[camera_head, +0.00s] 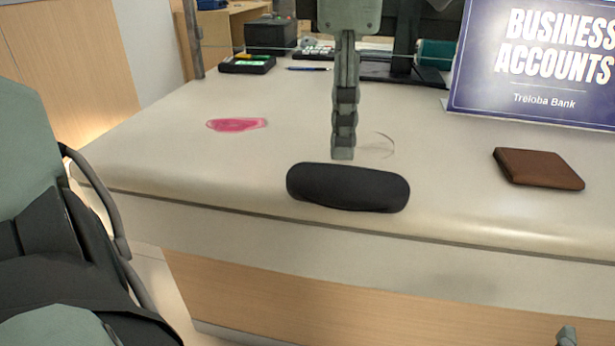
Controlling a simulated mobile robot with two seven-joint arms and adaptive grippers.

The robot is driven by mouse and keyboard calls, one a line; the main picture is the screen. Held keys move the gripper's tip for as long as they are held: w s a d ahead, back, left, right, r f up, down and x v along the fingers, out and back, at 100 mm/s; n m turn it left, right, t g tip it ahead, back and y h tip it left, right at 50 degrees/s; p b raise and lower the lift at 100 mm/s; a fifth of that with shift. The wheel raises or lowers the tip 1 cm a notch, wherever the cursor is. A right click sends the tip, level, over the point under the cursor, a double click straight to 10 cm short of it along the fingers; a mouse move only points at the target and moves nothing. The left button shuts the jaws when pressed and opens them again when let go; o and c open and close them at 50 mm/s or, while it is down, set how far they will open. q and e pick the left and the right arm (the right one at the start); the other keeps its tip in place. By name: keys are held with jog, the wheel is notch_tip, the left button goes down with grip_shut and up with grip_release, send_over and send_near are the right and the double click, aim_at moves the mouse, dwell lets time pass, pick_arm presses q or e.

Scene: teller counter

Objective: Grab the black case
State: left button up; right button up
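The black case (348,188) is a rounded, elongated dark case lying near the front edge of the counter. My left gripper (343,152) hangs down from the top, its fingertips just behind the case's upper edge in the picture. I see it edge-on with its fingers lined up, so its opening is hidden, and I cannot tell whether it touches the case. A small grey-green tip at the bottom right edge seems to be part of my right gripper (567,336); the rest is out of view.
On the counter (245,165) are a pink flat item (237,125) at left, a clear curved item (384,146) behind the case, and a brown wallet (538,169) at right. A blue "Business Accounts" sign (535,60) stands behind the wallet. A card terminal (247,64) sits at the back.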

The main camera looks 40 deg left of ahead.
aim_at(343, 174)
pick_arm(q)
jog(key=shift+s+d+f+m, duration=0.2)
jog(key=shift+s+f+m, duration=0.1)
jog(key=shift+f+m, duration=0.3)
jog(key=f, duration=0.3)
jog(key=f+b, duration=0.1)
jog(key=f, duration=0.2)
jog(key=shift+w+d+f, duration=0.15)
jog(key=shift+d+f, duration=0.05)
jog(key=shift+f, duration=0.3)
pick_arm(e)
jog(key=s+a+r+t+y, duration=0.2)
jog(key=a+r+t, duration=0.1)
jog(key=r, duration=0.5)
jog(key=shift+t, duration=0.5)
pick_arm(q)
jog(key=shift+c, duration=0.2)
pick_arm(e)
jog(key=shift+r, duration=0.1)
pick_arm(q)
jog(key=c, duration=1.2)
jog(key=shift+r, duration=0.15)
jog(key=shift+c, duration=0.2)
